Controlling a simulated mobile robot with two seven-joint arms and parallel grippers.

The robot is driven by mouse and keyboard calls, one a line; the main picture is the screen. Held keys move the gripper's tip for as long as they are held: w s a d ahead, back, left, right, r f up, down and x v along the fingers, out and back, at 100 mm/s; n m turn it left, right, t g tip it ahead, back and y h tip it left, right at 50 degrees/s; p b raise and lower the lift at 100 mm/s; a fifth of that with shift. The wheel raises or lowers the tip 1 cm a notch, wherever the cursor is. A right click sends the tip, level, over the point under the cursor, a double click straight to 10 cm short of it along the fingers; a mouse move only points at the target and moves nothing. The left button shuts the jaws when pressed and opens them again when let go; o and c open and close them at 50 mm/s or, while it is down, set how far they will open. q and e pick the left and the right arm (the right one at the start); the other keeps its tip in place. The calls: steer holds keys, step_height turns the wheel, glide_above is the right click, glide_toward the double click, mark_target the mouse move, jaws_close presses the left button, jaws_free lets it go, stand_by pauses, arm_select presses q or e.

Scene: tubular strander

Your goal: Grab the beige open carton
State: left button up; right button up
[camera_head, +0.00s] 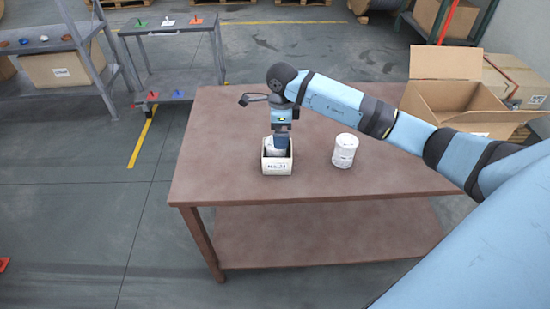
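A small beige open carton (277,167) with dark print on its front stands upright on the brown table (240,115). A white object (273,149) shows inside it. My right gripper (281,144) points down at the carton's opening, its tips at or just inside the rim. The fingertips are too small and partly hidden, so I cannot tell whether they are open or touch the carton or the white object. A larger tan cardboard carton (436,66) with raised flaps stands open at the table's right, partly behind my arm. My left gripper is not in view.
A white printed canister (345,150) stands on the table right of the small carton. The table's left and front areas are clear. Grey shelving (62,47) and a small grey bench (176,30) stand behind to the left.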

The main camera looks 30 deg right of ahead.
mark_target(270, 166)
steer(key=f, duration=0.8)
steer(key=shift+w+a+p, duration=0.3)
steer(key=shift+w+a, duration=0.05)
steer(key=shift+a, duration=0.05)
steer(key=c, duration=0.6)
